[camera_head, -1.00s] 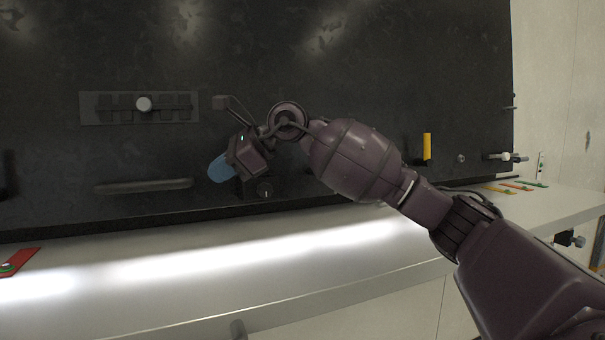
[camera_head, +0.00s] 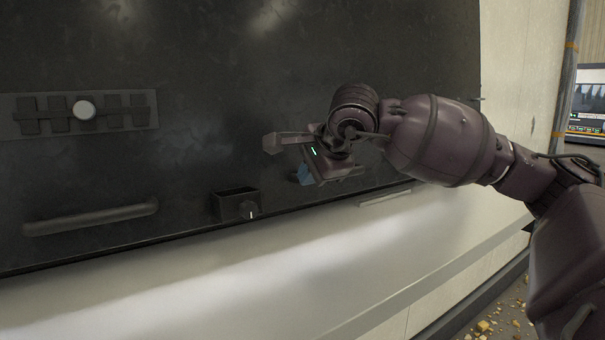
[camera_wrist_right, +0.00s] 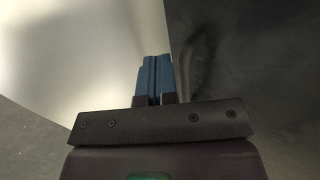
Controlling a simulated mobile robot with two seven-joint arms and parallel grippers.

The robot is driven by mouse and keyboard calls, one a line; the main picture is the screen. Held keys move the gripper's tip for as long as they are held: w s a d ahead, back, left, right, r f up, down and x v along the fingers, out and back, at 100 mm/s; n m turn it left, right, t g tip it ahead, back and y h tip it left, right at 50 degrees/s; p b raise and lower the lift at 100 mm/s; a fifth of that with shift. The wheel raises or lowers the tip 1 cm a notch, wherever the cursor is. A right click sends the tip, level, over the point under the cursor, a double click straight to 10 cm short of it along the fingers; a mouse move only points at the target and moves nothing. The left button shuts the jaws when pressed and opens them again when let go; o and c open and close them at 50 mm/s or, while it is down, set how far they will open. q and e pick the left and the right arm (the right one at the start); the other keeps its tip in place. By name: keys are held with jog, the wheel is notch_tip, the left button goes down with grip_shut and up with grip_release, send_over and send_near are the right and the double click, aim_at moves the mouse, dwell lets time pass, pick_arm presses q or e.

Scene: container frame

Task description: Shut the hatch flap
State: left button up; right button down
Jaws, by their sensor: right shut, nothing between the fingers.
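A large dark panel (camera_head: 230,120), which looks like the hatch flap, stands nearly upright above a pale ledge. It carries a bar handle (camera_head: 90,217) at lower left. I cannot tell how far it stands from its frame. My right gripper (camera_head: 304,175) is in front of the panel's lower right part, its blue fingertips partly hidden behind its own body. In the right wrist view the blue fingers (camera_wrist_right: 154,76) are shut together and empty, beside the dark panel (camera_wrist_right: 245,60). Whether they touch it is unclear. My left gripper is not in view.
A slotted plate (camera_head: 130,108) with a round white knob (camera_head: 84,110) is on the panel's left. The pale ledge (camera_head: 200,285) is clear. A screen (camera_head: 590,100) stands far right.

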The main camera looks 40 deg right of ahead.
aim_at(279, 199)
jog(key=x, duration=0.3)
jog(key=w+r+x, duration=0.1)
jog(key=x, duration=0.2)
jog(key=p+x, duration=0.1)
jog(key=x, duration=0.3)
jog(key=shift+w+r, duration=0.15)
jog(key=shift+w, duration=0.1)
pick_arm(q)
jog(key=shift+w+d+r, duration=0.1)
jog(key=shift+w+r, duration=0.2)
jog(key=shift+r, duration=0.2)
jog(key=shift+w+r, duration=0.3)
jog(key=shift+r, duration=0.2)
pick_arm(e)
jog(key=shift+w+d, duration=0.15)
jog(key=shift+w, duration=0.45)
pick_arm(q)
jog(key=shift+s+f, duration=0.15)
